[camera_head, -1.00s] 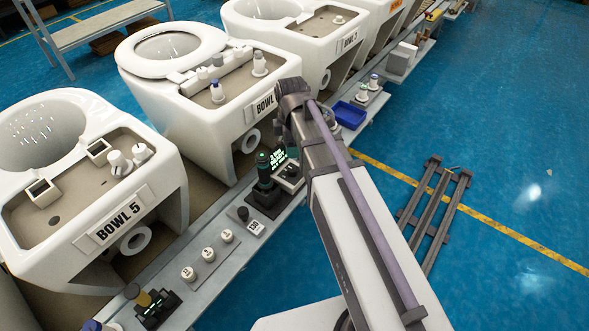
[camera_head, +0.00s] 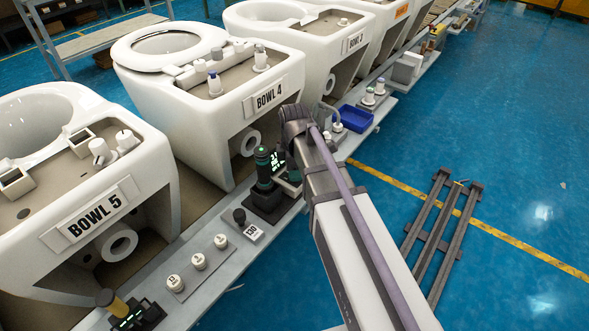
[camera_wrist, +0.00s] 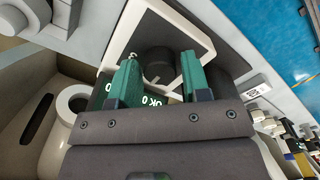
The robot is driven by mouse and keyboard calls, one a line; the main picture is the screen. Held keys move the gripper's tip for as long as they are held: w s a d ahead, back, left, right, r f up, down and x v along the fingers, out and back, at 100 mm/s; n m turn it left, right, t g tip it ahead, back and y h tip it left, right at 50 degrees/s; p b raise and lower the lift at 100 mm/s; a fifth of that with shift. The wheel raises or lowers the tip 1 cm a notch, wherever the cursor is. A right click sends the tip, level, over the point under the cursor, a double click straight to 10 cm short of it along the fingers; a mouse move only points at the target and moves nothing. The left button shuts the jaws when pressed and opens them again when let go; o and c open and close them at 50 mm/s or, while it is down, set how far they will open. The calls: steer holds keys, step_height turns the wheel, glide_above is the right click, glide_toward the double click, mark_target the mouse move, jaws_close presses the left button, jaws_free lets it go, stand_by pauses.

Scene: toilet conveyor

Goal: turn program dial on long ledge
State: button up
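A dark round dial (camera_wrist: 157,65) sits inside a white square frame (camera_wrist: 135,25) in the wrist view; I take it for the program dial. My gripper (camera_wrist: 160,62) has its two green fingers apart, one on each side of the dial; whether they touch it cannot be told. In the head view my wrist is over the long ledge (camera_head: 208,278) in front of Bowl 4 and partly hides a light box (camera_head: 288,184) there. Part of a display reading "OK 0" (camera_wrist: 154,101) shows behind the fingers.
A green-topped dark cylinder (camera_head: 263,165) stands close to my wrist. A blue tray (camera_head: 353,118) lies beyond.

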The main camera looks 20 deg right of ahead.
steer(key=c, duration=0.6)
steer(key=shift+m, duration=0.4)
steer(key=m, duration=1.1)
stand_by(0.3)
